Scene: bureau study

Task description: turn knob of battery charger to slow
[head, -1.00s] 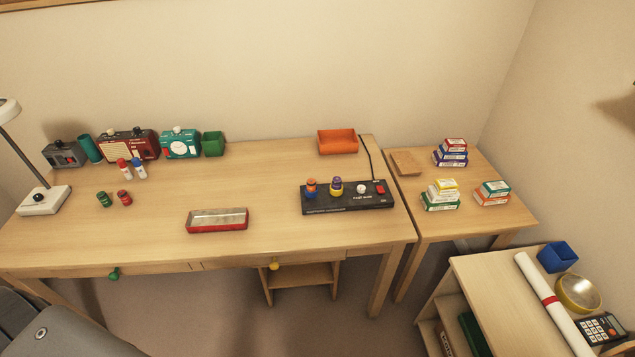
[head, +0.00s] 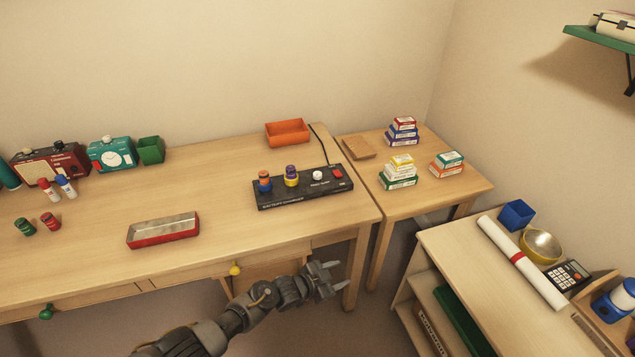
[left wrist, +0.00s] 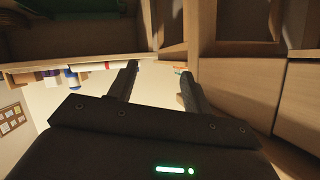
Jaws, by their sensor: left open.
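The battery charger (head: 303,187) is a long black box near the right end of the desk. Two round batteries, one orange and blue (head: 264,181) and one purple and yellow (head: 291,176), stand upright on its left half. A white knob (head: 317,175) sits right of them, and a red switch (head: 338,172) is at the right end. The knob's setting is too small to read. My left gripper (head: 327,279) is open and empty, in front of the desk's front edge, below and apart from the charger. The left wrist view shows its two open fingers (left wrist: 157,84). My right gripper is not seen.
A red tray (head: 163,231) lies on the desk left of the charger. An orange bin (head: 287,133) stands behind it. A side table (head: 440,190) with stacked boxes is at right, and a low shelf unit (head: 470,240) is at front right. A yellow drawer knob (head: 235,270) juts out near my arm.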

